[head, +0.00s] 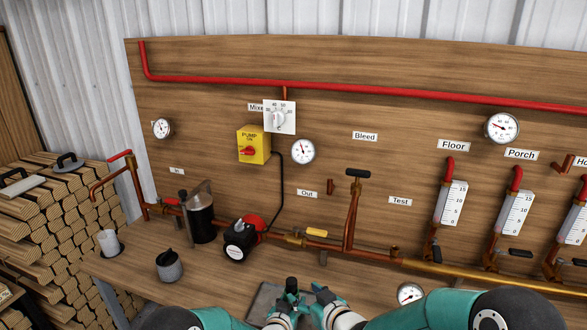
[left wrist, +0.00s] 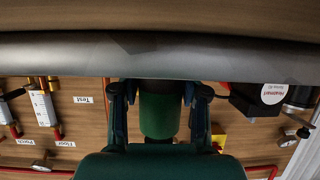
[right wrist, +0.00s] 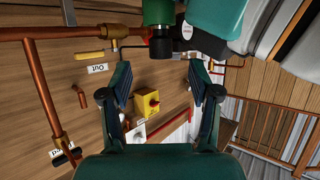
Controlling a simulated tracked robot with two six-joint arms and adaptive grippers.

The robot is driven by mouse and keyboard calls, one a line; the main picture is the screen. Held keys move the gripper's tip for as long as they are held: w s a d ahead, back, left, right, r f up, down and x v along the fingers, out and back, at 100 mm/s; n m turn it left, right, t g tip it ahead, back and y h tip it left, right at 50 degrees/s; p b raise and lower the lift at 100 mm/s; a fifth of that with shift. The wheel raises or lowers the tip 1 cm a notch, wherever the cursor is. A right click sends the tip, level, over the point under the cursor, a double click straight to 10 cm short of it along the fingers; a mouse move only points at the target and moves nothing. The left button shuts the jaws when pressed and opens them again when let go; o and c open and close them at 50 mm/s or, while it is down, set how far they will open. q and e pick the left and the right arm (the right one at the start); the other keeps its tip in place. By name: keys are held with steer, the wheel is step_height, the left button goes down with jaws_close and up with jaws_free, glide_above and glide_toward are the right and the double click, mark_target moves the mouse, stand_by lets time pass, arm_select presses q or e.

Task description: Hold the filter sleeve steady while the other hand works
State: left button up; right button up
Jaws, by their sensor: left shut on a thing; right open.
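A green cylinder with a dark end, which I take for the filter sleeve (left wrist: 160,115), sits between the fingers of my left gripper (left wrist: 160,92) in the left wrist view. It also shows at the top of the right wrist view (right wrist: 158,12), with a black end piece. In the head view my left gripper (head: 290,298) is low at the bottom centre, the held piece largely hidden. My right gripper (head: 323,293) is close beside it on the right. In the right wrist view its fingers (right wrist: 160,82) are apart with nothing between them.
Copper pipework with a black pump (head: 238,241) and a dark canister (head: 201,222) runs along the board behind. A yellow pump switch (head: 253,145) is on the board. A grey cup (head: 169,266) stands on the bench at left. A gauge (head: 410,293) is right of my grippers.

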mark_target(295, 287)
steer(key=shift+x, duration=3.9)
steer(key=shift+r, duration=0.1)
steer(key=shift+c, duration=0.3)
jaws_close()
